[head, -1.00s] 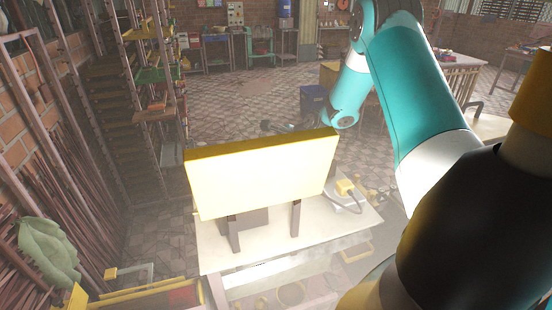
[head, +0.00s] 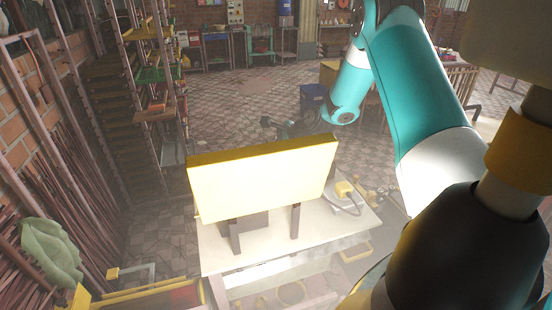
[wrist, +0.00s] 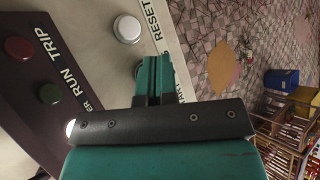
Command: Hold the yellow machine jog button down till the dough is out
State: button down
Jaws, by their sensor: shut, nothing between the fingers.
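The yellow machine's box (head: 262,180) stands in the middle of the head view with a broad pale face toward the camera. In the wrist view, my gripper (wrist: 154,62) has its teal fingers shut and empty, reaching over the cream control panel (wrist: 95,60). The fingertips are at a round button (wrist: 138,70), mostly hidden by them, beside a partly covered label. I cannot tell whether they touch or press it. A white button (wrist: 127,29) sits by "RESET". No label reading jog is legible, and no dough is seen. The fingers are hidden in the head view.
A dark plate marked "RUN" and "TRIP" carries a red button (wrist: 19,48) and a green button (wrist: 50,94). A pale table (head: 215,250) stands under the box.

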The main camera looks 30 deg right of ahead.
jog(key=shift+r+p, duration=1.95)
jog(key=shift+r, duration=0.55)
